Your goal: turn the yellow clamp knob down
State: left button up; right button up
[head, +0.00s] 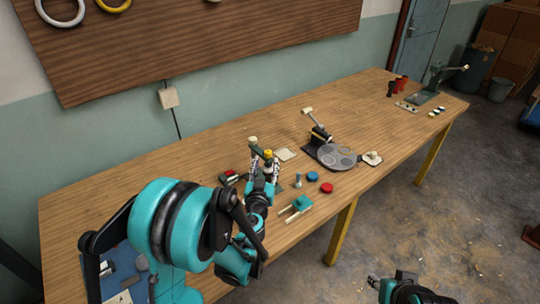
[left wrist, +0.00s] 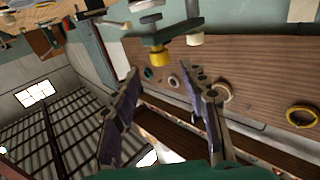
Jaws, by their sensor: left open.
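The yellow clamp knob (head: 268,153) sits on top of a small green clamp stand on the wooden bench. In the left wrist view, the yellow knob (left wrist: 159,55) hangs below a grey-green clamp arm (left wrist: 150,39), in a tilted picture. My left gripper (head: 263,169) is just at the knob in the head view and partly covers the stand. In the left wrist view my left gripper (left wrist: 161,70) is open, with the knob just beyond and between its fingertips; I see no contact. My right gripper (head: 374,283) is low in the head view, over the floor; its jaws are too small to judge.
A pale knob (head: 253,141) stands close beside the yellow one. A grey round plate (head: 337,157) with a lever is to the right. The back left bench is clear.

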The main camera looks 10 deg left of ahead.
aim_at(268, 154)
pick_arm(q)
jog(key=w, duration=0.2)
jog(key=w+b, duration=0.1)
jog(key=w, duration=0.1)
jog(key=w+a, duration=0.1)
jog(key=w, duration=0.1)
jog(key=shift+w, duration=0.4)
grip_shut()
